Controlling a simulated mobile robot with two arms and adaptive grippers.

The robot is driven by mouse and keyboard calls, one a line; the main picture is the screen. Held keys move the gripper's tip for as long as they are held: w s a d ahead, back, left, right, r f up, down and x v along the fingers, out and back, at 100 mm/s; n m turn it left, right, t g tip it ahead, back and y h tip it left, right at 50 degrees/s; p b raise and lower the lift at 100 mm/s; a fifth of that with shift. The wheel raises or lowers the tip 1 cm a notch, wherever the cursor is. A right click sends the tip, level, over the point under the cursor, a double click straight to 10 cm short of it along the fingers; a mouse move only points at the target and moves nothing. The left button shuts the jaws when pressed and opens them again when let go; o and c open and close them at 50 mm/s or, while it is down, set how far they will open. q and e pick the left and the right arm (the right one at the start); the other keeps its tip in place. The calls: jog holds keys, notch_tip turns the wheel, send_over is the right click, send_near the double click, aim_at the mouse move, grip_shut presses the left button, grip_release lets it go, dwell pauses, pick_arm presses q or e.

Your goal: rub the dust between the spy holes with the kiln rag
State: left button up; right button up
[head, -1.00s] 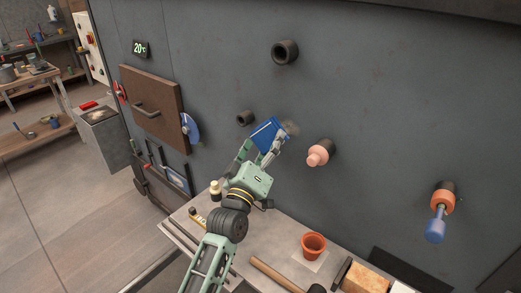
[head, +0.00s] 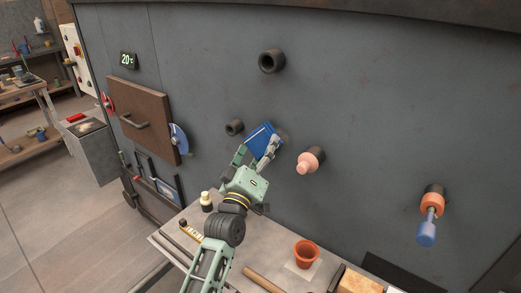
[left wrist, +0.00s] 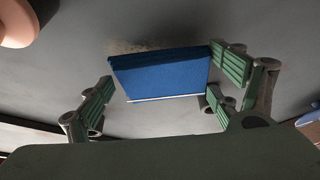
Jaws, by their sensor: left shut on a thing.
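The blue kiln rag (head: 262,140) is a folded pad held in my left gripper (head: 257,150), which is shut on it against or very near the grey kiln wall. It also fills the middle of the left wrist view (left wrist: 160,75), between the fingers. A brownish dust smudge (left wrist: 128,46) shows on the wall past the rag's far edge; the rag hides part of it. A dark open spy hole (head: 234,127) is left of the rag. A spy hole with a pink plug (head: 309,161) is to its right. My right gripper is not in view.
Another open spy hole (head: 271,61) is higher up. An orange plug with a blue handle (head: 430,210) sticks out at the right.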

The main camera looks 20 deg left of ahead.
aim_at(293, 147)
pick_arm(q)
jog(key=shift+w+d, duration=0.3)
jog(key=shift+w, duration=0.6)
jog(key=shift+d, duration=0.1)
